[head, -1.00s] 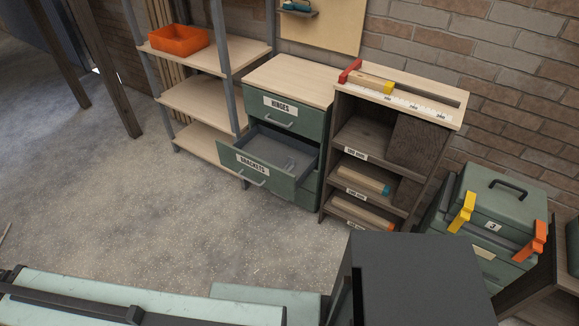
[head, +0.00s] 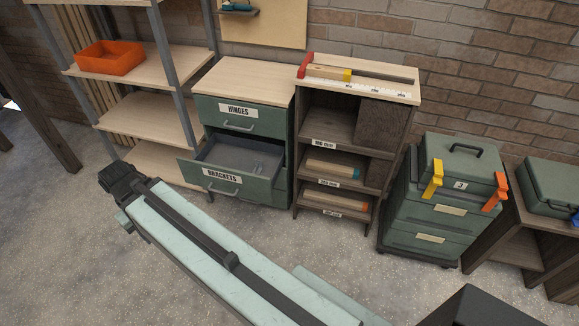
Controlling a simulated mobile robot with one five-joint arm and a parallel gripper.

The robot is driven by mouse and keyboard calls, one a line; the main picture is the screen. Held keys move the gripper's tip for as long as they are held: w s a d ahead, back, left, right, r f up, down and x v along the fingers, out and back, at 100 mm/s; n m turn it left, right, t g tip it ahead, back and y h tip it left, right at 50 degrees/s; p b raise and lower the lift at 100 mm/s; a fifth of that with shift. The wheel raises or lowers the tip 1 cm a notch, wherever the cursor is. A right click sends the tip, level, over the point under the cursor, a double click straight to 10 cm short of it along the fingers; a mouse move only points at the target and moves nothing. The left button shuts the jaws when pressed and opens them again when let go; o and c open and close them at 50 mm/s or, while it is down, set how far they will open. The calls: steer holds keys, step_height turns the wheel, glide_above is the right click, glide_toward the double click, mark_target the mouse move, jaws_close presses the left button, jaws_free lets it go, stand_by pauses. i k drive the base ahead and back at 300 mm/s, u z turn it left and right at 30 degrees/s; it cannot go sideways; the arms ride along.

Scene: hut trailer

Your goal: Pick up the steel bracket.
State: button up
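The drawer labelled BRACKETS (head: 209,181) stands pulled open in a green cabinet (head: 281,148), below the shut HINGES drawer (head: 256,117). Grey shapes show inside the open drawer, but I cannot tell a steel bracket from the drawer's inner walls or dividers. My pale green arm reaches up from the bottom of the head view. Its black end is in front of and left of the open drawer, apart from it in the picture. I see no gripper fingers.
An orange bin (head: 109,58) sits on an open shelf rack (head: 150,114) at left. A wooden shelf unit (head: 301,195) stands right of the cabinet, then stacked green toolboxes (head: 462,178). Grey floor (head: 330,262) lies open in front of them.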

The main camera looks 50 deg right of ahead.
mark_target(258, 168)
steer(key=z, duration=0.5)
steer(key=i, duration=1)
steer(key=u, duration=0.05)
